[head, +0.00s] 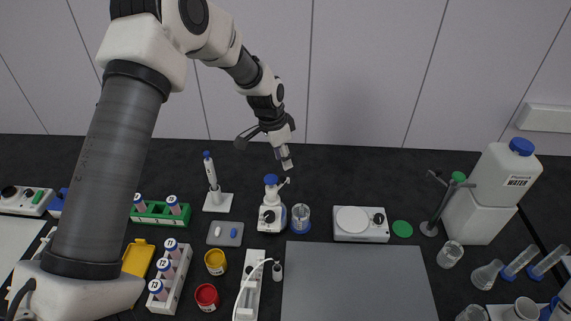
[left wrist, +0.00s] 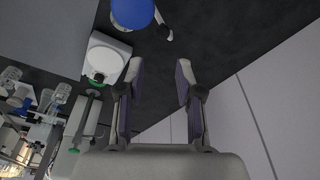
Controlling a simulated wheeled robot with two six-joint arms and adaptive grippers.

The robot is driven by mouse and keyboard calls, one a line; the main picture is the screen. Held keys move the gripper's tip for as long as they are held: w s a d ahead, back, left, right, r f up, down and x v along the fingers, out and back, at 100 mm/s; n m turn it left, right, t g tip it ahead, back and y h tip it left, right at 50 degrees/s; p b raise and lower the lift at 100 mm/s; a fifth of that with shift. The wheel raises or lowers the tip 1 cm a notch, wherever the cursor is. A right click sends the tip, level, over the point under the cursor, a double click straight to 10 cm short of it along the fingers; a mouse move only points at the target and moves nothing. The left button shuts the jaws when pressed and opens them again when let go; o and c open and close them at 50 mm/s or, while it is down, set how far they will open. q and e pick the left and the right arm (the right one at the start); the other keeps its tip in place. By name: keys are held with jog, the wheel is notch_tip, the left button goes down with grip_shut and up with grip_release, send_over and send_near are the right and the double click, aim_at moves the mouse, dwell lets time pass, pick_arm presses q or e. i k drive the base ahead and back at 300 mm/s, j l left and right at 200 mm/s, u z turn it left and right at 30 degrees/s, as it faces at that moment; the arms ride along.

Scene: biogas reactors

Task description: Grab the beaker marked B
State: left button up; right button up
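A small clear beaker (head: 300,218) with blue in it stands beside the dispenser bottle, near the middle of the head view. Another clear beaker (head: 450,255) stands to the right of the grey mat, and a third clear vessel (head: 472,313) is cut off at the bottom edge. I cannot read a letter B on any of them. My left gripper (head: 284,155) hangs high in front of the back wall, beyond the dispenser bottle and apart from all beakers. In the left wrist view its fingers (left wrist: 159,75) are spread with nothing between them. My right gripper is not in view.
The blue-capped dispenser bottle (head: 271,205) and white stirrer plate (head: 361,223) flank the blue beaker. A flask (head: 487,275) and white jug (head: 495,185) stand at right. Tube racks (head: 170,280) and jars (head: 206,297) crowd the left. The grey mat (head: 357,285) is clear.

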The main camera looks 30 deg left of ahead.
aim_at(301, 212)
jog(key=i+l+u, duration=0.1)
jog(key=l, duration=0.4)
jog(key=i+l+u, duration=0.1)
jog(key=l, duration=0.35)
jog(key=i+l+u, duration=0.1)
jog(key=l, duration=0.4)
